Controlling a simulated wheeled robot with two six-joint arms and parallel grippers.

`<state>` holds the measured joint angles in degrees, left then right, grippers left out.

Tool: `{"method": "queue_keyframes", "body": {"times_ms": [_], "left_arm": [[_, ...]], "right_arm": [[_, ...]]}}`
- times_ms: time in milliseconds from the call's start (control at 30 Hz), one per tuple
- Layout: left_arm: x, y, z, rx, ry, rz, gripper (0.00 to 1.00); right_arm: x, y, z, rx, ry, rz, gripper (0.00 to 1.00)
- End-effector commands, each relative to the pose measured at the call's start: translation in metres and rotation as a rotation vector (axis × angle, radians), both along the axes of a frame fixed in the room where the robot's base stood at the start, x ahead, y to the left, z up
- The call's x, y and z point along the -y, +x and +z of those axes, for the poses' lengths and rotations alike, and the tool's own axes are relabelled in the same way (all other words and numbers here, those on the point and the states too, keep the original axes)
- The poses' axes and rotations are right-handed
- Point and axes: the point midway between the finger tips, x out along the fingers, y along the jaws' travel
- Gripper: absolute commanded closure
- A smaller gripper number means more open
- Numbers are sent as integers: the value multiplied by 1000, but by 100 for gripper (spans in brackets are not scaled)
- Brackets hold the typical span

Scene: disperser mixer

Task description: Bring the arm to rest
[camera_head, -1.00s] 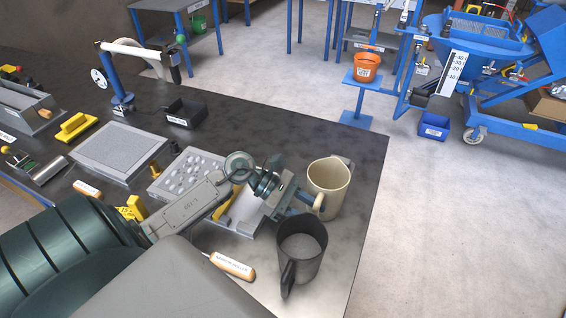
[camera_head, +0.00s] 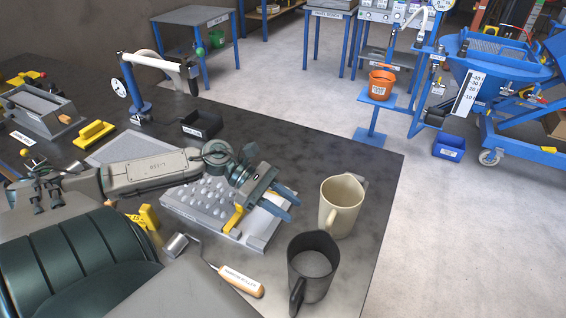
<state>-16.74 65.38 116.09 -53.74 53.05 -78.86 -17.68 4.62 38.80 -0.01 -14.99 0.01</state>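My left arm reaches in from the left, and its gripper (camera_head: 291,207) hangs over the right part of a grey plate with round bumps (camera_head: 210,193). Its two blue fingers are apart, with nothing visible between them. A cream jug (camera_head: 343,205) stands just right of the fingertips, apart from them. A dark grey jug (camera_head: 312,270) stands nearer, below the gripper in the picture. A roller with a wooden handle (camera_head: 240,280) lies on the table left of the dark jug. My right gripper is not in view.
The dark table (camera_head: 300,150) is clear behind the gripper, and its right edge lies just beyond the jugs. A black tray (camera_head: 202,125), a blue stand with a gauge (camera_head: 135,92) and a yellow-handled block (camera_head: 95,133) stand farther back. A yellow bracket (camera_head: 149,216) is near my arm.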

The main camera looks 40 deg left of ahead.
Motion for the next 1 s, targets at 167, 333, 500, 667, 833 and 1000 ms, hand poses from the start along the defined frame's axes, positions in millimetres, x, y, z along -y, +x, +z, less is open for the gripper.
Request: {"method": "queue_keyframes", "body": {"times_ms": [167, 333, 500, 667, 833, 1000], "left_arm": [[-6, -1, 3, 0, 1, 3, 64], [-7, -1, 3, 1, 1, 3, 64], [-7, -1, 3, 1, 1, 3, 64], [-7, -1, 3, 1, 1, 3, 64], [-6, -1, 6, 1, 1, 3, 64], [-7, -1, 34, 1, 1, 3, 64]], "right_arm": [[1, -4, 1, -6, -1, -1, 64], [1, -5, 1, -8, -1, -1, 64], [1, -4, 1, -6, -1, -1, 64], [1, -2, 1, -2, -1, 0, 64], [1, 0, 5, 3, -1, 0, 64], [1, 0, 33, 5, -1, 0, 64]]}}
